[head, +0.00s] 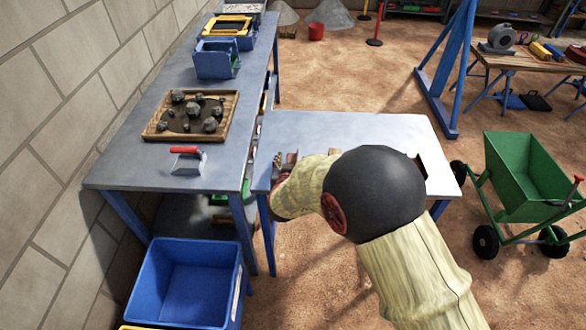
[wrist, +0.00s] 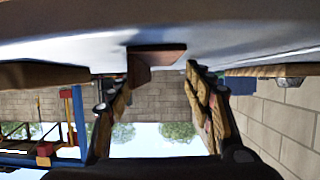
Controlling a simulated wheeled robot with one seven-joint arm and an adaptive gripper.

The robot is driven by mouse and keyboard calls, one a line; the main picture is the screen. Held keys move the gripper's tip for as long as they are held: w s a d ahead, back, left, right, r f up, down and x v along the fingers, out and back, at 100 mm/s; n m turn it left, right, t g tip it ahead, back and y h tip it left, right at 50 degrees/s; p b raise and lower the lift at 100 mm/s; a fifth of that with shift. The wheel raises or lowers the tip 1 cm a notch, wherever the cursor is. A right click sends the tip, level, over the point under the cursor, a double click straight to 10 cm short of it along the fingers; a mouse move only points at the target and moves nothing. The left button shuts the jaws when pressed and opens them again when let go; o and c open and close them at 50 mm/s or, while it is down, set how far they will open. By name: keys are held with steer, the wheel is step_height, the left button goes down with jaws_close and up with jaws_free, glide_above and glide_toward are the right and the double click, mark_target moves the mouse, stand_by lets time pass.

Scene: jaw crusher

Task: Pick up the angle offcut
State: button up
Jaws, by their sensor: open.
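The angle offcut (wrist: 157,57) is a short reddish-brown L-shaped piece in the wrist view. It rests on the pale grey table top (wrist: 60,45), which fills the top of that inverted-looking view. My gripper (wrist: 160,80) is open, with one worn finger on each side of the picture. The offcut shows in the gap between the fingertips, nearer the left one; I see no clear contact. In the head view my arm covers much of the low table (head: 375,128), and my gripper is partly hidden at its left side. I cannot clearly make out the offcut there.
A taller blue-grey bench (head: 130,170) adjoins on the left, with a red-handled tool (head: 186,158) and a wooden tray of rocks (head: 160,130). A blue crate (head: 185,285) stands below. A green cart (head: 530,175) is at right. The table's far part is clear.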

steer(key=shift+c, duration=0.8)
steer(key=c, duration=1.1)
jaws_close()
